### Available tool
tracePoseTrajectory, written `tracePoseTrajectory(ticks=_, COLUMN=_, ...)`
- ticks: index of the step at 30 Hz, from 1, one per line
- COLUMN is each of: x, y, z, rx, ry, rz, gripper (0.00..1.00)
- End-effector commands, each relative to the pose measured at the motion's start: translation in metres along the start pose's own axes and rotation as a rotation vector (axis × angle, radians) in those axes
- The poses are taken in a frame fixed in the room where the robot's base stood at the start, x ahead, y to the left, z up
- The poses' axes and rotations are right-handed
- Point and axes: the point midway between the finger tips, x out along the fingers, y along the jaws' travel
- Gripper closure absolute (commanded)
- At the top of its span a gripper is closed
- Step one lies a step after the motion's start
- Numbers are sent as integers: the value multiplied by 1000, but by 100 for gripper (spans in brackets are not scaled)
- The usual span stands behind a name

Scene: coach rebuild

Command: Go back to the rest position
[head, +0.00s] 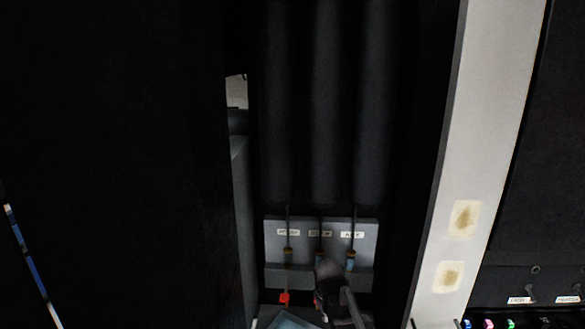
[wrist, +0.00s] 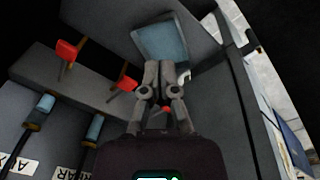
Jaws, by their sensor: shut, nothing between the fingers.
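My gripper (wrist: 168,70) is shut and empty in the wrist view, its two fingers together. The fingertips overlap a blue-grey rectangular plate (wrist: 160,42) in the picture; I cannot tell whether they touch it. In the head view my dark wrist and gripper (head: 330,288) are low in the middle, in front of the grey labelled block (head: 321,244). The fingertips are hard to make out there. The rest position itself is not marked in either view.
Red-handled levers (wrist: 68,50) (wrist: 127,84) stand left of my gripper, close by. Blue-collared rods (wrist: 40,110) with white labels are further left. Three dark cylinders (head: 326,100) stand above the labelled block. A pale post (head: 488,130) rises at the right.

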Motion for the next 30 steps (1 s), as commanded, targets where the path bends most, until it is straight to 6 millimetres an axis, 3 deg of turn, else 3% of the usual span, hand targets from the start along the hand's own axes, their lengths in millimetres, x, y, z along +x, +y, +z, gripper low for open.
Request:
tracePoseTrajectory(ticks=1, x=7, y=-4, z=28, rx=89, ry=-15, rz=-14, gripper=100)
tracePoseTrajectory(ticks=6, x=16, y=-12, z=88, rx=374, ry=-65, rz=-51, gripper=100)
tracePoseTrajectory(ticks=12, x=21, y=-20, z=129, rx=598, ry=-108, rz=-75, gripper=100)
tracePoseTrajectory(ticks=17, x=21, y=-22, z=140, rx=664, ry=-123, rz=-81, gripper=100)
tracePoseTrajectory(ticks=30, x=21, y=-21, z=139, rx=667, ry=-123, rz=-81, gripper=100)
